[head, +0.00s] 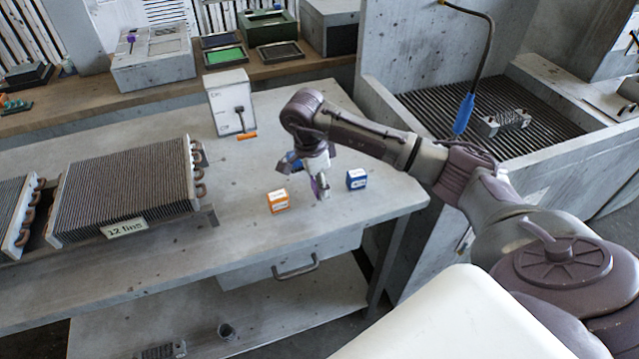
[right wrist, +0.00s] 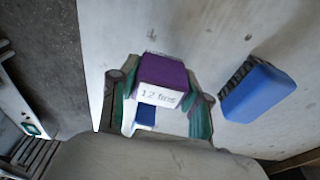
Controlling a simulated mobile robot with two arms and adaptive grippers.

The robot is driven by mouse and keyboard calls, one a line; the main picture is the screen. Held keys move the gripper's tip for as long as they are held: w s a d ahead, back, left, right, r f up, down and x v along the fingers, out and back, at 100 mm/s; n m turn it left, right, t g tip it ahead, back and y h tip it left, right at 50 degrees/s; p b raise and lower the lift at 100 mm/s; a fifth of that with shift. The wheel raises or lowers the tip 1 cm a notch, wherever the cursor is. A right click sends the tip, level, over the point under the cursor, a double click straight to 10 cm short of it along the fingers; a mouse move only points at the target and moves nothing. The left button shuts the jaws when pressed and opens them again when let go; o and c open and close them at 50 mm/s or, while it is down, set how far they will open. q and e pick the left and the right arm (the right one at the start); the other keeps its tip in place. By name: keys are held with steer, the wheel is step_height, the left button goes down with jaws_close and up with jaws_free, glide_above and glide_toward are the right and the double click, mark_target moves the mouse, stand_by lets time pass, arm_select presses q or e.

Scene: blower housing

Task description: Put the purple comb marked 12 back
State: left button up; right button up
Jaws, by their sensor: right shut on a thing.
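The purple comb (right wrist: 163,80) has a white label reading "12 fins" in the right wrist view. It sits between the two fingers of my right gripper (right wrist: 160,108), which is shut on it. In the head view my right gripper (head: 320,190) is over the right part of the table, between an orange comb block (head: 278,201) and a blue one (head: 356,179). Only a sliver of purple shows there. I cannot tell how high the comb is above the table. My left gripper is not in view.
A finned coil (head: 125,185) with a "12 fins" sign (head: 126,228) lies on the left of the table (head: 235,245). A grey box (head: 231,100) stands at the back edge. A grated sink (head: 550,125) is at the right. The table front is clear.

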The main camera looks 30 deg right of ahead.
steer(key=shift+f, duration=0.8)
steer(key=o, duration=1.1)
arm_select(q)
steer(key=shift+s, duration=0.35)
arm_select(e)
steer(key=shift+r, duration=0.6)
arm_select(q)
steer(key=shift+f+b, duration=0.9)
steer(key=shift+b, duration=0.2)
arm_select(e)
step_height(320, 180, up, 11)
steer(key=a, duration=0.1)
steer(key=shift+w+a, duration=0.15)
steer(key=shift+a, duration=0.25)
